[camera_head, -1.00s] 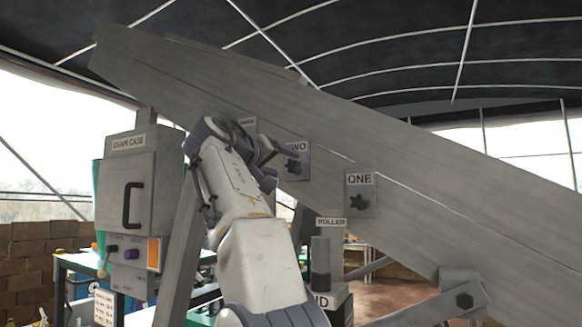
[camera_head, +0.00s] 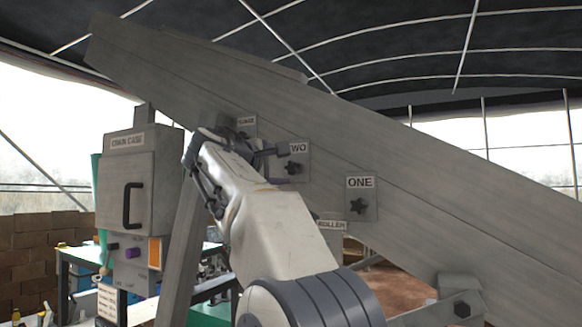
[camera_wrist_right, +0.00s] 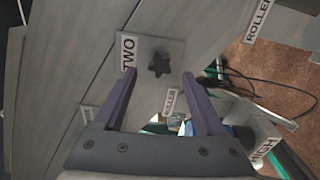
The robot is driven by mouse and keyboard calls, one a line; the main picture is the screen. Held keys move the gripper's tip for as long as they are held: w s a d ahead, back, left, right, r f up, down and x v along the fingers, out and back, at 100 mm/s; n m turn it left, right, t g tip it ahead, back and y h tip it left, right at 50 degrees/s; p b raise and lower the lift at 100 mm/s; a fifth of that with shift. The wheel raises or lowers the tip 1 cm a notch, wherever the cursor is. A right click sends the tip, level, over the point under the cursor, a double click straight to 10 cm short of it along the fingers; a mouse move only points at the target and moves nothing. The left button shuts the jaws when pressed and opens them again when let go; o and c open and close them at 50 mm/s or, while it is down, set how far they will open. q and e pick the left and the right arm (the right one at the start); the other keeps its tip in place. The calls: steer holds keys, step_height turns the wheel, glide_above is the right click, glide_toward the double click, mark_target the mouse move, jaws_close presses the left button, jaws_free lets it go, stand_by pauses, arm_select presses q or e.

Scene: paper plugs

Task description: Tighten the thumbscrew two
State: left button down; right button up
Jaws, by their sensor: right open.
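Thumbscrew two is a dark star-shaped knob (camera_head: 292,168) on a small grey plate labelled TWO, fixed to the long sloping grey beam. It also shows in the right wrist view (camera_wrist_right: 159,64), where the knob lies beyond and roughly between my two purple fingertips. My right gripper (camera_head: 279,167) is just left of the knob in the head view. In the wrist view the right gripper (camera_wrist_right: 160,77) is open with nothing between its fingers. The fingers do not appear to touch the knob; the exact gap is hard to tell. My left gripper is not in view.
Another star knob (camera_head: 358,206) sits on the plate labelled ONE, lower right along the beam (camera_head: 450,190). A further labelled plate (camera_head: 247,125) is up-left of TWO. The chain case (camera_head: 125,185) stands left. A ROLLER label (camera_head: 331,225) lies below, partly covered by my arm.

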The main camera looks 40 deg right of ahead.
mark_target(291, 168)
steer(key=shift+d, duration=0.2)
steer(key=shift+p+x, duration=0.7)
steer(key=shift+x, duration=1.15)
steer(key=shift+c, duration=0.3)
jaws_close()
